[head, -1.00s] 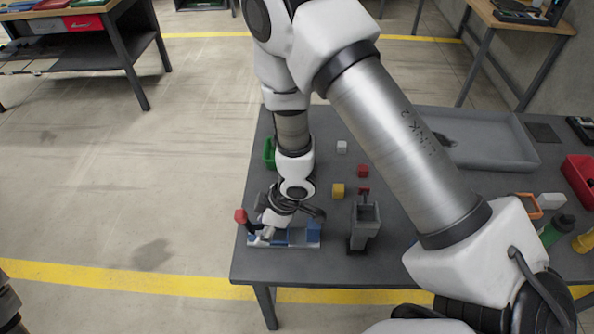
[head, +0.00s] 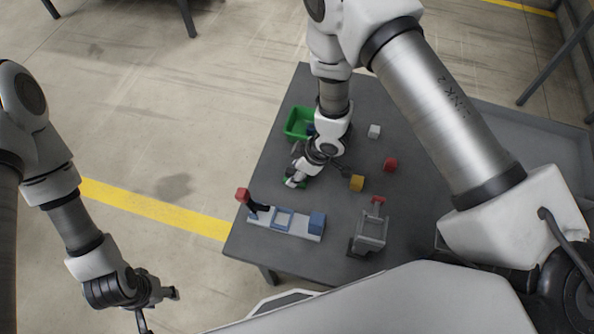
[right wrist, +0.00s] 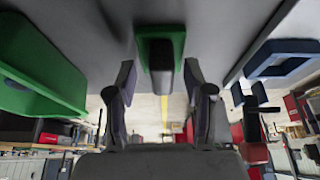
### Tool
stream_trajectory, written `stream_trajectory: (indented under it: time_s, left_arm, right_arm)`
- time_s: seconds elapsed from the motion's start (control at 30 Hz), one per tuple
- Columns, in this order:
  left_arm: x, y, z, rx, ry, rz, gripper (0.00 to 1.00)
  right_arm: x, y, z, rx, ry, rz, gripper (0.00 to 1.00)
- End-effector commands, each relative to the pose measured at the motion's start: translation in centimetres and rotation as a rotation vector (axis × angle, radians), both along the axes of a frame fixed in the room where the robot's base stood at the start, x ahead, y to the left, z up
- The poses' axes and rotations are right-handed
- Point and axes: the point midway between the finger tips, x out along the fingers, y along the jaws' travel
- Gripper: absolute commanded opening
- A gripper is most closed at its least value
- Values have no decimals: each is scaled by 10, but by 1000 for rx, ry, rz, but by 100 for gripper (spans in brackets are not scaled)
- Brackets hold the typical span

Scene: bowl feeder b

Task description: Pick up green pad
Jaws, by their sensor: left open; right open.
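The green pad (right wrist: 160,31) shows at the top centre of the right wrist view, with a dark block-like part at its middle. In the head view it is mostly hidden under my right gripper (head: 294,181), with only bits of green showing. My right gripper is open, its two fingers (right wrist: 159,92) apart on either side of the line to the pad. Contact with the pad cannot be told. My left gripper (head: 158,304) is open and empty, off the table at lower left.
A green bin (head: 299,124) stands behind the right gripper. A fixture with a blue frame and blue block (head: 317,223) lies in front, beside a red-topped lever (head: 242,195). Yellow (head: 357,183), red (head: 390,164) and white (head: 374,131) cubes and a grey feeder (head: 371,232) are to the right.

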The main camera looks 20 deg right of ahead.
Motion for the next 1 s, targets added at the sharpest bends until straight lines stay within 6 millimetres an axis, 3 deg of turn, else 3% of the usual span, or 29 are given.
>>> stream_trajectory:
  time_s: [0.2,0.33,0.37,0.77,1.0]
  left_arm:
    - [0,0,0,0,0,0,51]
    - [0,0,0,0,0,0,51]
    - [0,0,0,0,0,0,51]
    - [0,0,-2,0,0,0,51]
    - [0,0,-5,0,0,0,51]
  right_arm:
    - [0,1,-2,0,0,0,49]
    - [0,1,-2,0,0,0,2]
    - [0,1,-2,0,0,0,0]
    - [1,0,5,-1,-2,-1,0]
    - [2,0,58,0,-5,0,0]
